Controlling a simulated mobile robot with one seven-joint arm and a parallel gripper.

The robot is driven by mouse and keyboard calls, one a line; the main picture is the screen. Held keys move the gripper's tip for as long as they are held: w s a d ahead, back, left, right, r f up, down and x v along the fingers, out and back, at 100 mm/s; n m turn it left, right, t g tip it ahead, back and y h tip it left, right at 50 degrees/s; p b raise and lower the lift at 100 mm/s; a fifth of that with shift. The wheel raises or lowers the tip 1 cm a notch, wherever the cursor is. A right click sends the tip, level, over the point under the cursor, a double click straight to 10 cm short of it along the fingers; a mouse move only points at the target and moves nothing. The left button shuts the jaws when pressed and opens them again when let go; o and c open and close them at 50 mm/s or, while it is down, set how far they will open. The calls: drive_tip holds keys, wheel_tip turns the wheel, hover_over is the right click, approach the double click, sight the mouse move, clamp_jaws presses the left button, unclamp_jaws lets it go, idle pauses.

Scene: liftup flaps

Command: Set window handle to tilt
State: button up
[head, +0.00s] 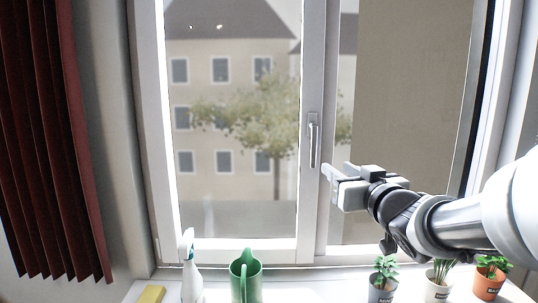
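The window handle (313,144) is a slim silver lever on the white frame between the two panes. Its grip hangs straight down from its upper mount. My gripper (335,171) is just right of and below the handle's lower end, reaching in from the right. Its two light-grey fingers look spread apart, with nothing visible between them. It does not appear to hold the handle; whether a fingertip touches it cannot be told. The window sash (312,220) with the handle looks closed in its frame.
On the sill (330,288) stand a white spray bottle (190,272), a green watering can (245,278) and small potted plants (383,278), (438,280), (489,278) below my arm. A yellow sponge-like block (151,294) lies left. A dark red curtain (50,140) hangs left.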

sight(315, 152)
drive_tip(key=w+a, duration=0.1)
drive_tip(key=w, duration=0.4)
drive_tip(key=w+a+p, duration=0.1)
drive_tip(key=w, duration=0.5)
drive_tip(key=w+a, duration=0.1)
drive_tip(key=w, duration=0.4)
drive_tip(key=shift+w+a, duration=0.1)
drive_tip(key=shift+w, duration=0.25)
drive_tip(key=shift+c, duration=0.4)
clamp_jaws()
